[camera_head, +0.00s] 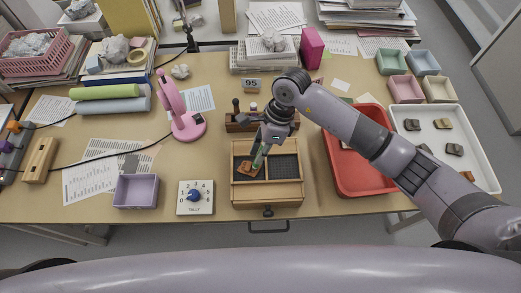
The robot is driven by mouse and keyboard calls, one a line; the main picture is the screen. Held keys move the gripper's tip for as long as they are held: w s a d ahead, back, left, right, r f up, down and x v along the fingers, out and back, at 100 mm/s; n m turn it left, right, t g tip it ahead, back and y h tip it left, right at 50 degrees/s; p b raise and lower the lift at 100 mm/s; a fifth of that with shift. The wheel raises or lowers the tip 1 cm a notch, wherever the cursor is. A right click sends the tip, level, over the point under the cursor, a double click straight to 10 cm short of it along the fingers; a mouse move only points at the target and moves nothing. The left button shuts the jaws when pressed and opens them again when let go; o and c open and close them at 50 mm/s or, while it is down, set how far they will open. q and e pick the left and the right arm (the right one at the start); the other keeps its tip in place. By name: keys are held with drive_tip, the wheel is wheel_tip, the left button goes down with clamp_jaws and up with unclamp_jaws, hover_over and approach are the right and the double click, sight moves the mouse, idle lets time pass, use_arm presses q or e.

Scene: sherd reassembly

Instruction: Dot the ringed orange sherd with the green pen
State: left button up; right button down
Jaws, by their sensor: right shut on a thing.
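An orange-brown sherd (247,169) lies in the left part of a shallow wooden box (268,194) at the table's front middle. A ring on it is too small to make out. My right gripper (265,148) reaches in over the box and is shut on a green pen (258,159). The pen points down, its lower end close to the sherd's right side. I cannot tell whether the tip touches it. My left gripper is not in view.
A wooden rack (236,123) stands just behind the box. A red tray (362,187) is to the right, under my arm, and a white tray (477,168) with several dark sherds lies beyond. A dial box (195,207) and purple bin (136,191) stand left.

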drive_tip(key=shift+f+b, duration=0.45)
drive_tip(key=shift+b, duration=0.15)
idle(1.7)
drive_tip(key=shift+r+p, duration=1.75)
drive_tip(key=shift+r, duration=1.85)
